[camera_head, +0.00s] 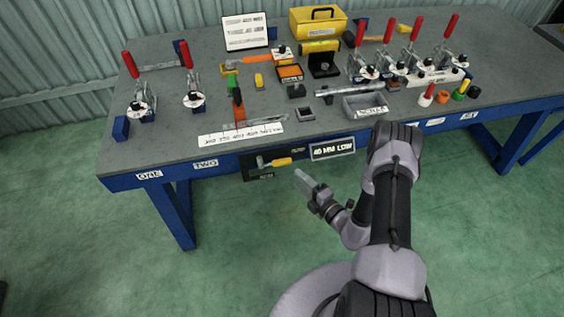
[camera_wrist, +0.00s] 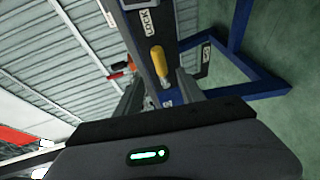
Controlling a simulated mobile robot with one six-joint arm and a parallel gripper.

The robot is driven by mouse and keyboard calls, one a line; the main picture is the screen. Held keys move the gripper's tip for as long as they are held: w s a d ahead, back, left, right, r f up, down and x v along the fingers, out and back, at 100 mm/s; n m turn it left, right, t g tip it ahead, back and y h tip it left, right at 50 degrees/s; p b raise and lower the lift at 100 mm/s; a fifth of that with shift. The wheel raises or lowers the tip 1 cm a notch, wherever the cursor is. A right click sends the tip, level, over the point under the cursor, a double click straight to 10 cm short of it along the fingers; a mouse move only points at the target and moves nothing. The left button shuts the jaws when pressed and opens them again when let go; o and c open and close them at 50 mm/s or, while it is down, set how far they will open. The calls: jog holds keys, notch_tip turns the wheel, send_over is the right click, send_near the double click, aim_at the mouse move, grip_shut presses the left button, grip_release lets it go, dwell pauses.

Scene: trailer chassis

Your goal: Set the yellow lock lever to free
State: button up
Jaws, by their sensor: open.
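The yellow lock lever (camera_head: 277,161) is mounted on a dark panel (camera_head: 251,172) on the front edge of the bench. In the head view its yellow grip points right from a grey pivot at its left end. The lever also shows in the wrist view (camera_wrist: 159,62), its grip pointing up toward a white LOCK label (camera_wrist: 148,20). My gripper (camera_head: 303,180) is in front of the bench, below and right of the lever. In the wrist view my gripper (camera_wrist: 160,88) has its fingers apart, with the lever lined up between them, seemingly farther off. No contact shows.
The bench top (camera_head: 190,135) carries red-handled clamps (camera_head: 138,88), a yellow toolbox (camera_head: 318,20), a grey tray (camera_head: 364,107) and small tools. The green floor before the bench is clear apart from me.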

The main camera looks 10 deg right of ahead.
aim_at(282, 163)
jog(key=b+x, duration=0.2)
jog(key=x, duration=0.9)
jog(key=shift+w+b, duration=0.25)
jog(key=shift+b, duration=0.05)
grip_shut()
dwell(0.6)
